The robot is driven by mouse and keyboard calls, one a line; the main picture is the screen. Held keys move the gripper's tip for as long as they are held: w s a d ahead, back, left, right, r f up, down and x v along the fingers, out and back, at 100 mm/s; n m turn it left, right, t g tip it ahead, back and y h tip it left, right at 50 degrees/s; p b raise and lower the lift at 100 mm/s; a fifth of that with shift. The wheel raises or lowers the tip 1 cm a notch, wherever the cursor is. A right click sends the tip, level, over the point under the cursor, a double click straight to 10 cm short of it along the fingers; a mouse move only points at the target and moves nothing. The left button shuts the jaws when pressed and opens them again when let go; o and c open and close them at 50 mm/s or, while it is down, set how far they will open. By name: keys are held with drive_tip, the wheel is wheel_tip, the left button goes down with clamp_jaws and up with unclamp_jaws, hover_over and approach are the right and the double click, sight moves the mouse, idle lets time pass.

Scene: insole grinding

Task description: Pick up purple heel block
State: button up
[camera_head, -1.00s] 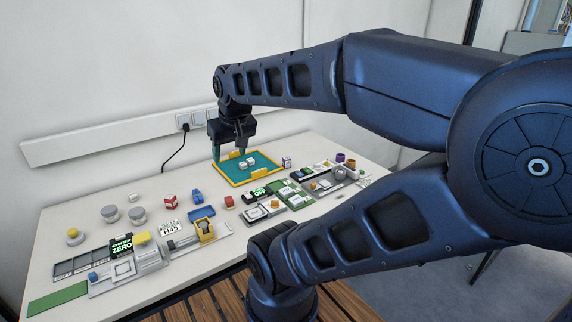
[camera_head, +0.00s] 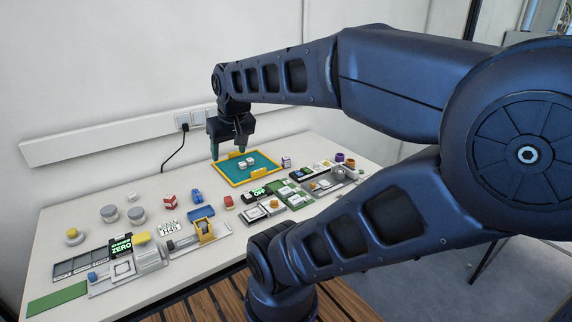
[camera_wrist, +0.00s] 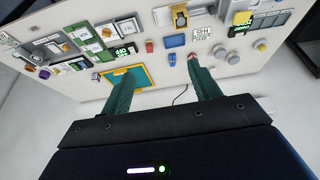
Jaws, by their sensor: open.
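A small purple-and-white block (camera_head: 286,161) stands on the table just right of the teal tray in the head view; it also shows beside the tray in the wrist view (camera_wrist: 96,76). A darker purple round piece (camera_head: 340,157) lies further right, and it shows at the left of the wrist view (camera_wrist: 44,74). I cannot tell for certain which is the heel block; the first is the more block-like. My gripper (camera_head: 229,151) is open and empty, above the tray's back left edge and left of both purple pieces. Its two green fingers (camera_wrist: 162,72) are spread apart.
The teal tray (camera_head: 234,173) with a yellow rim holds small white blocks. Right of it are a green board (camera_head: 279,187) and grey fixtures. A red block (camera_head: 170,201), blue piece (camera_head: 196,195) and grey round pieces are at left. A wall socket (camera_head: 183,121) and cable are behind.

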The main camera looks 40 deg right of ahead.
drive_tip(key=w+d+f+n+g+h, duration=0.1)
drive_tip(key=w+d+n, duration=0.1)
drive_tip(key=w+d, duration=0.6)
drive_tip(key=w+d+f+n+g+h, duration=0.1)
drive_tip(key=w+d+f+n, duration=0.3)
drive_tip(key=w, duration=0.8)
drive_tip(key=w+d+r+n+g, duration=0.1)
drive_tip(key=w+d, duration=0.6)
drive_tip(key=w, duration=0.3)
drive_tip(key=n+g+h, duration=0.2)
drive_tip(key=n+g, duration=0.1)
drive_tip(key=n, duration=0.5)
approach(286, 158)
drive_tip(key=f, duration=0.2)
drive_tip(key=x, duration=0.5)
drive_tip(key=shift+w, duration=0.1)
drive_tip(key=shift+d+x, duration=0.15)
drive_tip(key=shift+x, duration=1.2)
drive_tip(key=shift+d+x, duration=0.2)
drive_tip(key=shift+x, duration=1.15)
drive_tip(key=shift+r, duration=0.2)
drive_tip(key=c, duration=1.1)
